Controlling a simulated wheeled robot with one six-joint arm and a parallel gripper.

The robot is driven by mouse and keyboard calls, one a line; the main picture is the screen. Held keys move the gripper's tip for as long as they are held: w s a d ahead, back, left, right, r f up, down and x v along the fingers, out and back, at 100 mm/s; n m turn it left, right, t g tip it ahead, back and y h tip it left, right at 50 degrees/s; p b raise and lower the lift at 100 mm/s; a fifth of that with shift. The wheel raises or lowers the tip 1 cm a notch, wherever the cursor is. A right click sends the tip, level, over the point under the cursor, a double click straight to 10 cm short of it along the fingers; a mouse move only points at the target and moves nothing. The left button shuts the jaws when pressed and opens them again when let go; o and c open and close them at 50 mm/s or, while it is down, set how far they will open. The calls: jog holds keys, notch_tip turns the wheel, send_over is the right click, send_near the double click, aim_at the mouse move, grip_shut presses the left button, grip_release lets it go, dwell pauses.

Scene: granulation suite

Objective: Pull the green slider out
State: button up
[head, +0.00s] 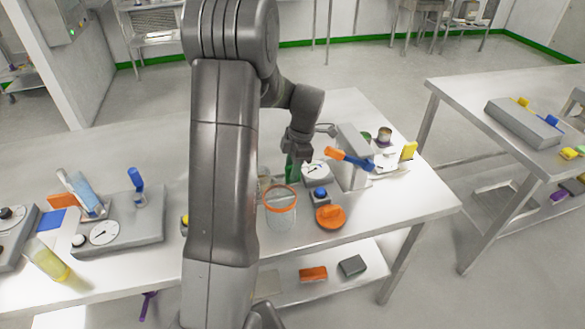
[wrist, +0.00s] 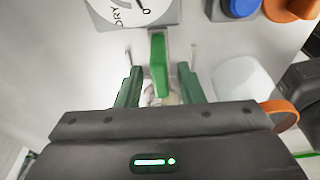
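My gripper (wrist: 160,84) is open, with one green finger on each side of the slider. A gap shows between the slider and each finger, so it is not gripped. In the head view my gripper (head: 292,168) points down at the bench beside the white dial (head: 315,173). There the slider cannot be told apart from my green fingers.
A glass jar with an orange rim (head: 281,212) stands just in front of my gripper. A blue button (head: 320,193) and an orange knob (head: 330,216) lie to its right. A grey stand (head: 355,172) with an orange-and-blue handle (head: 348,157) rises right of the dial.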

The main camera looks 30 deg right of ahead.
notch_tip(320, 180, up, 6)
jog(key=p, duration=0.3)
jog(key=shift+f, duration=0.15)
jog(key=shift+f, duration=0.15)
notch_tip(320, 180, down, 7)
jog(key=b, duration=0.4)
jog(key=shift+b, duration=0.3)
jog(key=shift+w+a, duration=0.2)
jog(key=shift+a, duration=0.65)
